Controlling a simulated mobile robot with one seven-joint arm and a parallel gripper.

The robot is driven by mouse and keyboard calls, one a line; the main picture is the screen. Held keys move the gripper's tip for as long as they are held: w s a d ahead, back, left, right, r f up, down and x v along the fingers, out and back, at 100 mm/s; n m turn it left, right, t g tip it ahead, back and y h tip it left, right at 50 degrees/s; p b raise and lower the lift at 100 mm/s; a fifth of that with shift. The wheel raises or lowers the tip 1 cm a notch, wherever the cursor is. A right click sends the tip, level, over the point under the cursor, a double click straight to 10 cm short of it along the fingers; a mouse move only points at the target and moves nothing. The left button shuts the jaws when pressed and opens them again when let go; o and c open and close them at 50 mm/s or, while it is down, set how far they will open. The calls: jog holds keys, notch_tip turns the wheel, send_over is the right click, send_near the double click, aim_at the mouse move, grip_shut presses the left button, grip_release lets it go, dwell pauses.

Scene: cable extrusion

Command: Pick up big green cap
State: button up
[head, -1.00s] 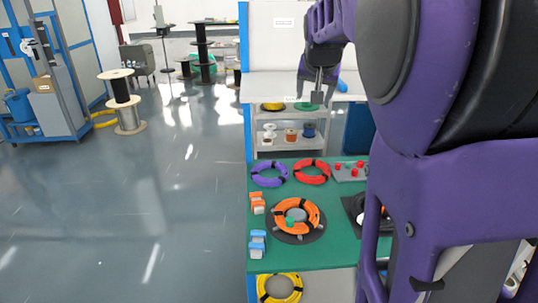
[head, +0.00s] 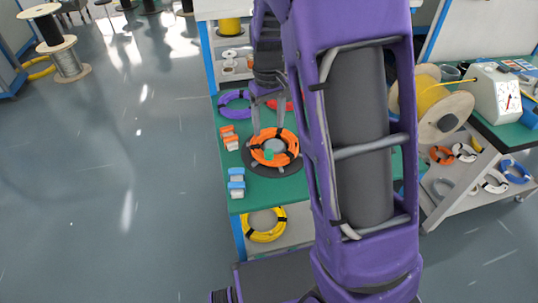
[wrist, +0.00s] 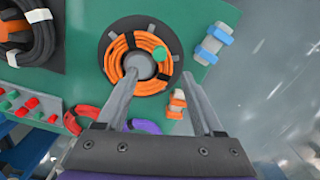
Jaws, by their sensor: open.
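A green cap (wrist: 159,54) sits by the grey hub of a round dark holder (wrist: 172,35) with an orange cable coil (wrist: 118,50) around it. In the head view the green cap (head: 268,154) shows at the coil's middle, on the green table. My gripper (wrist: 160,76) is open and empty, pointing down towards the near side of the coil in the wrist view. The cap appears a little beyond the fingertips there; the exact height gap cannot be told. In the head view my gripper (head: 268,128) hangs at the far side of the coil.
Orange-white (wrist: 177,103) and blue-white blocks (wrist: 213,44) lie beside the holder at the table edge. Red (wrist: 85,122) and purple coils (head: 233,104) lie nearby. A tray of red and green caps (wrist: 28,105) and a black coil (wrist: 28,30) stand opposite.

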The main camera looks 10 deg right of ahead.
aim_at(269, 152)
notch_tip(269, 152, down, 9)
jog(key=shift+f+b, duration=0.1)
jog(key=shift+b, duration=0.65)
grip_shut()
